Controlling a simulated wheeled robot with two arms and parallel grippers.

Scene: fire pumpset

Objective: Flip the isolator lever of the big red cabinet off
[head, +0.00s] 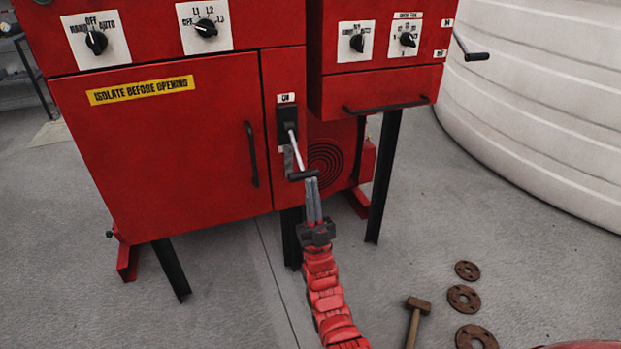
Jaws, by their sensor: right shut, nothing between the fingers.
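The big red cabinet (180,150) stands on black legs at the left and centre, with a yellow "ISOLATE BEFORE OPENING" label (141,90). Its isolator lever (294,152) sits on a black mount on the narrow right panel, below a small "ON" plate (286,98). The lever's pale shaft slopes down to a black crossbar grip. My right gripper (312,182) is shut and empty, its fingertips right at the lower edge of the grip. I cannot tell whether they touch it. My left gripper is not in view.
A smaller red cabinet (375,80) with a black bar handle (386,105) adjoins on the right. A crank (470,50) juts from its side. A large white tank (550,100) stands at the right. A hammer (416,310) and rusty flanges (464,298) lie on the floor.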

